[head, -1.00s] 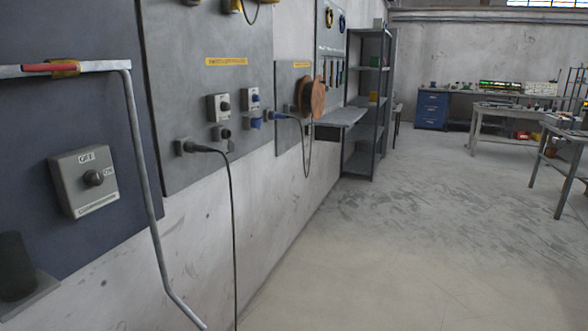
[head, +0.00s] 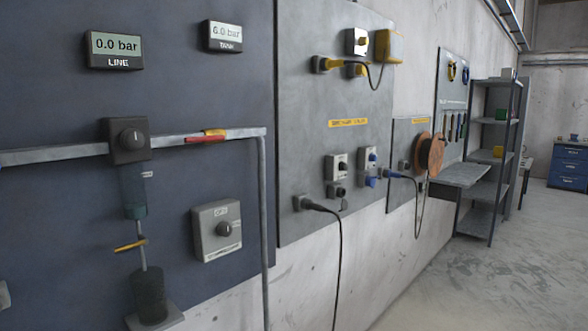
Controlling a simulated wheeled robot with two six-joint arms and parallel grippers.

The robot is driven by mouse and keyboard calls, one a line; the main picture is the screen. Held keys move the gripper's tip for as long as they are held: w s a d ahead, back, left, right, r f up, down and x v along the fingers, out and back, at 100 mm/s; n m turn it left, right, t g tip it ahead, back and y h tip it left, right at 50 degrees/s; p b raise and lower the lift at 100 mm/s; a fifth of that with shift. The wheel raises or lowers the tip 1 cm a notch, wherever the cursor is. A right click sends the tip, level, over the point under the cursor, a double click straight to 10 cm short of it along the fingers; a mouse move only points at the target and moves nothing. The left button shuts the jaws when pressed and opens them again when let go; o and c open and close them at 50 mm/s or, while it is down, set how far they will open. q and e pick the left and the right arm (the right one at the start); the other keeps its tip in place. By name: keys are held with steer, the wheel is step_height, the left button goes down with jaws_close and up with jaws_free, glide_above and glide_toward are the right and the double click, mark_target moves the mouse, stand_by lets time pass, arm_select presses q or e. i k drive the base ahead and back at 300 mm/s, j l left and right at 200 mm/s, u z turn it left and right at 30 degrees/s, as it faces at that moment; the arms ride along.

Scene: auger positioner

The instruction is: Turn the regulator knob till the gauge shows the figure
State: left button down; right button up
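The regulator knob (head: 132,137) is a dark round knob on a dark square block, set on the grey pipe on the blue panel at the left. The line gauge (head: 115,47) above it is a small display reading 0.0 bar. The tank gauge (head: 224,36) to its right appears to read 6.0 bar. A red lever (head: 204,139) with a yellow part lies along the pipe right of the knob. Neither of my grippers shows in the head view.
A grey switch box (head: 217,231) with a dark rotary knob is on the panel below the pipe. A dark cylinder (head: 150,293) stands on a small ledge at the lower left. Cables hang from sockets on the grey panel (head: 310,110). The floor (head: 470,285) at right is clear.

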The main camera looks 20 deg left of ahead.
mark_target(131, 138)
steer(key=u, duration=1.5)
